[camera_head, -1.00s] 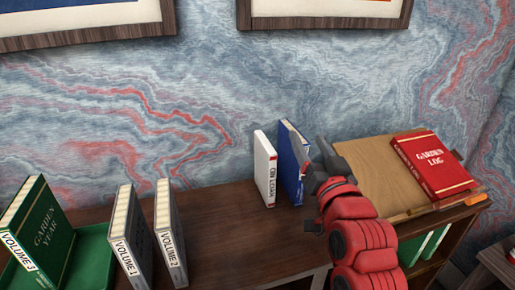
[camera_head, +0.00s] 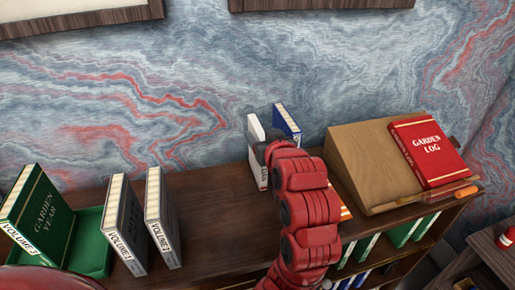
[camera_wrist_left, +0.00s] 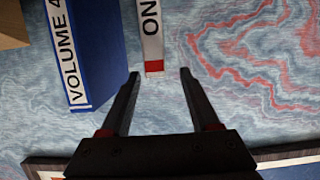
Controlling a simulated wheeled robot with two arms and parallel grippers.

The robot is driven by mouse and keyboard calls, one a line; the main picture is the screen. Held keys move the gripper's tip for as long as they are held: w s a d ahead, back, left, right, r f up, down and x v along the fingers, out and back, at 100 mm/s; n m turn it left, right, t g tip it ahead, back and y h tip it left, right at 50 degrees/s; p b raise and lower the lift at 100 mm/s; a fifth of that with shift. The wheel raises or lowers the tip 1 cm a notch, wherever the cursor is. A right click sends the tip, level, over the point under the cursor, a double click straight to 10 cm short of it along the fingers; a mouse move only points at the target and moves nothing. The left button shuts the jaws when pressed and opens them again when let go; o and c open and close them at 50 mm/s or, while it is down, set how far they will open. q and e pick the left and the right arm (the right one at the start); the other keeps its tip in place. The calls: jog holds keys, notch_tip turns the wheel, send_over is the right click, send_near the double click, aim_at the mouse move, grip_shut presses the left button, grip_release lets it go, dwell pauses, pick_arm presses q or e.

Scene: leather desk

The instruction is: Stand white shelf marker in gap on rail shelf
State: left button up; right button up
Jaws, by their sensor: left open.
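The white shelf marker (camera_head: 254,135), lettered "ON LOAN" in part, stands upright on the dark wooden top, just left of the blue book (camera_head: 287,121). My left gripper (camera_head: 264,151) is in front of the marker and hides part of it. The blue book there is lettered "VOLUME 4" (camera_wrist_left: 85,55). The shelf (camera_head: 420,240) under the top holds several green and blue books, partly hidden by my arm.
Grey volumes (camera_head: 123,230) and a green book (camera_head: 45,215) stand at the left by a green tray (camera_head: 92,250). A tan sloped stand (camera_head: 360,160) holds a red "GARDEN LOG" book (camera_head: 430,150) at the right. The top between the grey volumes and marker is clear.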

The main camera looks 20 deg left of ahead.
aim_at(259, 129)
pick_arm(q)
jog(key=p+x, duration=0.3)
jog(key=x, duration=0.1)
jog(key=shift+w+a, duration=0.1)
jog(key=shift+w, duration=0.25)
jog(key=shift+w+a+f, duration=0.25)
jog(key=shift+w+f, duration=0.05)
jog(key=shift+w, duration=0.1)
grip_shut()
dwell(0.9)
